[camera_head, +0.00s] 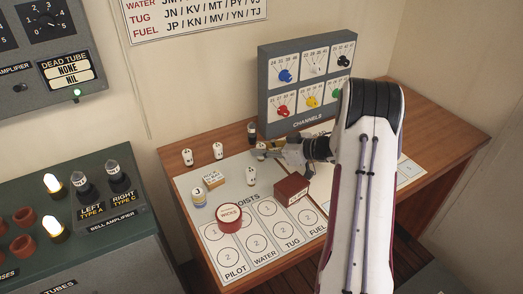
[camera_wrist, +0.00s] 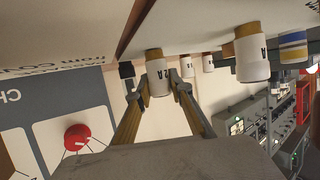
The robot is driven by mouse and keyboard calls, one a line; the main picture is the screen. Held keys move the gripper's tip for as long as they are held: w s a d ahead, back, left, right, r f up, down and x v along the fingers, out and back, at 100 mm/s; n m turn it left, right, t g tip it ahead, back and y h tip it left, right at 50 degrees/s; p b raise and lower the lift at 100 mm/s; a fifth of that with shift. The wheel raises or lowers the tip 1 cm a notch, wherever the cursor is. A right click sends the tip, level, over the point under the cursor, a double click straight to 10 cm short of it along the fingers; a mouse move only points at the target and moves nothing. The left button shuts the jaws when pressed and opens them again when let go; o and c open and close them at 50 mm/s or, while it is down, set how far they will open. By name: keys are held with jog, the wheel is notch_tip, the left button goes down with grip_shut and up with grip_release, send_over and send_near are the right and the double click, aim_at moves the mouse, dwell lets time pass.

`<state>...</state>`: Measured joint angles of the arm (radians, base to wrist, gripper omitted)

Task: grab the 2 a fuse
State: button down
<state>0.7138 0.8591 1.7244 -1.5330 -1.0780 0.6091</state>
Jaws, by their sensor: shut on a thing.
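My gripper (camera_head: 264,152) reaches in from the right over the pale sheet on the desk. In the wrist view my gripper (camera_wrist: 158,88) has its two fingers on either side of a white fuse (camera_wrist: 158,77) with a brass cap, marked "2A". It is shut on this fuse, which shows upside down and appears to touch or nearly touch the desk. In the head view the held fuse (camera_head: 261,149) is mostly hidden by the fingers. Another white fuse (camera_head: 250,175) stands just in front of my gripper; a larger-looking one marked "A" (camera_wrist: 252,58) shows in the wrist view.
Two white fuses (camera_head: 187,157) (camera_head: 218,151) and a black fuse (camera_head: 251,134) stand towards the wall. The channels panel (camera_head: 265,95) stands behind.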

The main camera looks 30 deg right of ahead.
aim_at(262, 145)
jog(key=shift+r, duration=4.9)
